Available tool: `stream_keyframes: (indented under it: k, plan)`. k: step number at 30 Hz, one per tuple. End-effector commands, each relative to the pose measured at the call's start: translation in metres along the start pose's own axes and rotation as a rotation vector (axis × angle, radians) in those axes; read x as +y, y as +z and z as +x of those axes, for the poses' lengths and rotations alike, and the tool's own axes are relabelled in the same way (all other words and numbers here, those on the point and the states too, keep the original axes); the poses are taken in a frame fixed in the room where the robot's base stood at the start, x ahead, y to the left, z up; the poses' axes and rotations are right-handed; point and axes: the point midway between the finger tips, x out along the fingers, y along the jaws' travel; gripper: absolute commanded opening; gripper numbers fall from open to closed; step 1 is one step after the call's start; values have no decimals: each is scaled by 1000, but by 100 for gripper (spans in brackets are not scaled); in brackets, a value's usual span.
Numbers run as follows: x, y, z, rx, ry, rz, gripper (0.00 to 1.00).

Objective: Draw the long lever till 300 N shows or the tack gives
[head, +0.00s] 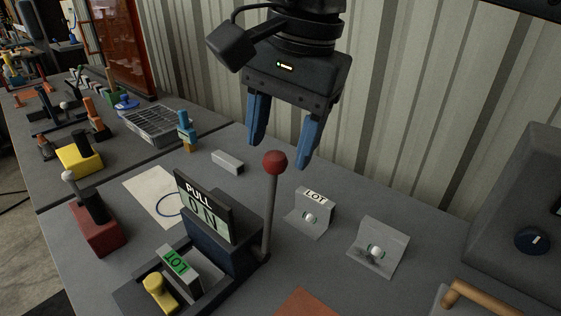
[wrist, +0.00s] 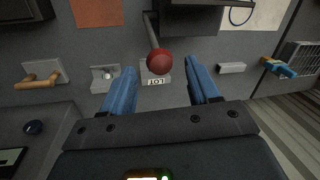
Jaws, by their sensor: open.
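The long lever (head: 270,215) is a grey rod with a red ball knob (head: 275,162), standing nearly upright beside the pull tester (head: 222,240). The tester's display (head: 208,212) is headed PULL and reads 0 N. A small block with a green LOT label (head: 180,268) sits in front of it, near a yellow part (head: 160,293). My gripper (head: 281,155) is open and empty, its blue fingers above and behind the knob. In the wrist view the red knob (wrist: 160,61) lies between the open fingers (wrist: 163,85), not gripped. The tack itself cannot be made out.
Two grey angle brackets, one marked LOT (head: 312,214) and one plain (head: 378,248), stand right of the lever. A grey bar (head: 227,162) and a white sheet (head: 152,193) lie left. A red block with a lever (head: 95,229) is farther left. A corrugated wall rises behind.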

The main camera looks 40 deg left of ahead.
Motion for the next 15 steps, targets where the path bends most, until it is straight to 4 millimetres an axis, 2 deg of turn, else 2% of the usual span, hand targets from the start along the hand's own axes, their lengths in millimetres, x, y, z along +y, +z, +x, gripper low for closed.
stream_keyframes:
  k: [3, 9, 15]
  plan:
    - [0, 1, 19, -4, 0, 0, 60]
    - [0, 0, 46, -3, 1, 1, 60]
    - [0, 0, 57, -1, -1, 0, 60]
